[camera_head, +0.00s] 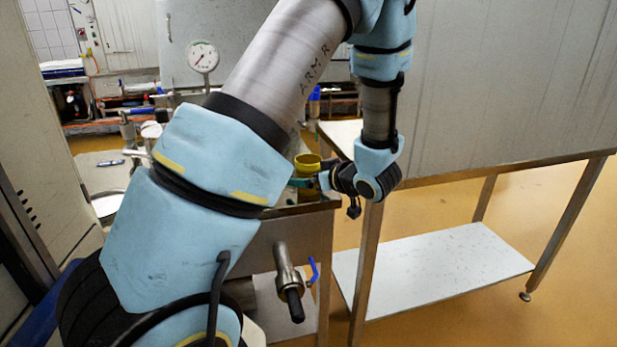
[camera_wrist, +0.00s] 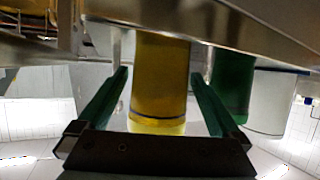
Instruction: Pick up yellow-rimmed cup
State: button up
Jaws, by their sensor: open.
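The yellow-rimmed cup (camera_head: 308,162) stands on the near right corner of a steel worktop in the head view. In the wrist view, which looks upside down, the yellow cup (camera_wrist: 160,80) has a dark band near its bright yellow rim. My gripper (camera_head: 308,182) is beside the cup at the worktop edge. In the wrist view my gripper (camera_wrist: 160,76) is open, with one green finger on each side of the cup. I cannot tell whether either finger touches it. My arm hides part of the worktop in the head view.
A green cup (camera_wrist: 232,80) stands close beside the right finger in the wrist view, with a white container (camera_wrist: 268,103) beyond it. A steel table (camera_head: 430,172) stands to the right in the head view. A valve with a blue handle (camera_head: 288,275) projects below the worktop.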

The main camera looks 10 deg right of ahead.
jog(key=c, duration=1.5)
